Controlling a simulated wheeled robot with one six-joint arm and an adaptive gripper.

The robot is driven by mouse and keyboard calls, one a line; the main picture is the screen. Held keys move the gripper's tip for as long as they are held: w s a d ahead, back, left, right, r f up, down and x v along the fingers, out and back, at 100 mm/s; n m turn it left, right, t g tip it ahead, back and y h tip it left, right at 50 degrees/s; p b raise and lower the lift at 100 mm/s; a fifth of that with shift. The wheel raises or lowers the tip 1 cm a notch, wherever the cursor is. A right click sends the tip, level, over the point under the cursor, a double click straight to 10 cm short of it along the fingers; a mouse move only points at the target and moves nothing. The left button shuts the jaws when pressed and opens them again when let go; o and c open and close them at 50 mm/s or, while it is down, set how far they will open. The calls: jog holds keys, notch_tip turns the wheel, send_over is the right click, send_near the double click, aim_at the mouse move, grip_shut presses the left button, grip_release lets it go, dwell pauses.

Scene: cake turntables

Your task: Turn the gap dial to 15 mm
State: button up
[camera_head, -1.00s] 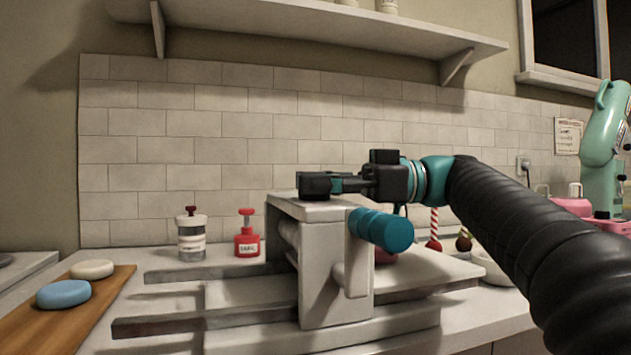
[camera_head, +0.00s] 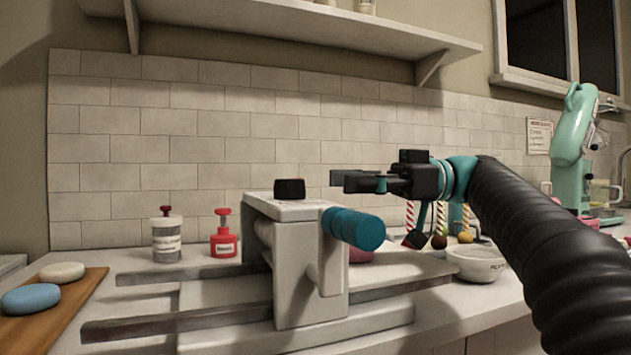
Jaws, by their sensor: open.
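A small black dial (camera_head: 289,188) sits on top of the pale sheeter-like machine (camera_head: 310,290), which has a teal ribbed handle (camera_head: 354,229) on its side. No scale or reading on the dial can be made out. My gripper (camera_head: 346,182) is open and empty, to the right of the dial at about its height in the picture. A gap of background shows between the fingertips and the dial. The fingers are seen from the side and partly overlap.
A wooden board (camera_head: 70,290) holds a white and a blue round piece. A bowl (camera_head: 476,263) stands at right, and a mint stand mixer (camera_head: 572,135) is farther right.

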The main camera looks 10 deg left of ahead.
jog(key=shift+v, duration=1.7)
